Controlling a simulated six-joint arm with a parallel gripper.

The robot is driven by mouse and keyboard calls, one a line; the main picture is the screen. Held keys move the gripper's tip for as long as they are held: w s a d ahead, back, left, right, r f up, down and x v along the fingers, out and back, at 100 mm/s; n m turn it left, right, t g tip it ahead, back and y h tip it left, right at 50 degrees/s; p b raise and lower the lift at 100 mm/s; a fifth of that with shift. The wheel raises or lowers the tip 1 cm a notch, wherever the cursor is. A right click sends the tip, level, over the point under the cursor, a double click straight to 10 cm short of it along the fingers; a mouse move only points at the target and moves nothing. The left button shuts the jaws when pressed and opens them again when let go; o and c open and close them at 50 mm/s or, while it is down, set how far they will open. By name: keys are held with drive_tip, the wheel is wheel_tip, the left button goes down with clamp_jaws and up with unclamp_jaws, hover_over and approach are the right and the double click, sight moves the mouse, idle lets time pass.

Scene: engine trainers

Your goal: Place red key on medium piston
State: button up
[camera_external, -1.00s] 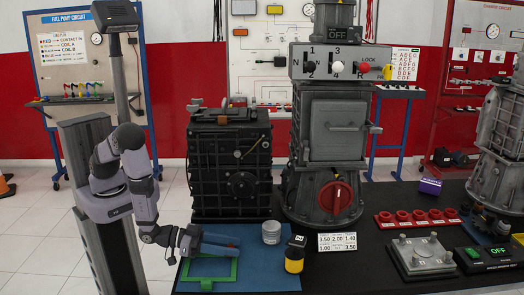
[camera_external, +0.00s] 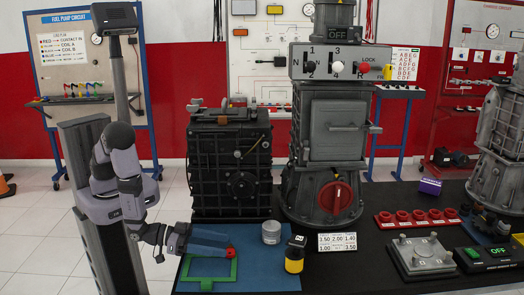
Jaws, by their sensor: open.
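My gripper (camera_external: 220,246) is at the left of the blue mat, with its blue fingers pointing right. Its jaws are open, though from this side one finger largely covers the other. A small red object (camera_external: 231,252), perhaps the red key, shows right at the fingertips. I cannot tell whether it lies between the fingers or beyond them. A short grey cylinder (camera_external: 271,232) stands upright on the mat, right of the gripper. It looks like a piston, but its size class is unclear. No other piston can be made out for sure.
A green frame (camera_external: 208,279) lies on the blue mat (camera_external: 262,278) below the gripper. A yellow-and-black object (camera_external: 295,254) stands at the mat's right, beside a number card (camera_external: 337,241). A black engine block (camera_external: 229,165) and a grey machine (camera_external: 330,150) rise behind.

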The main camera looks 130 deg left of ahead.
drive_tip(key=b+v, duration=0.1)
drive_tip(key=v, duration=0.7)
drive_tip(key=shift+r, duration=0.1)
drive_tip(key=c, duration=0.8)
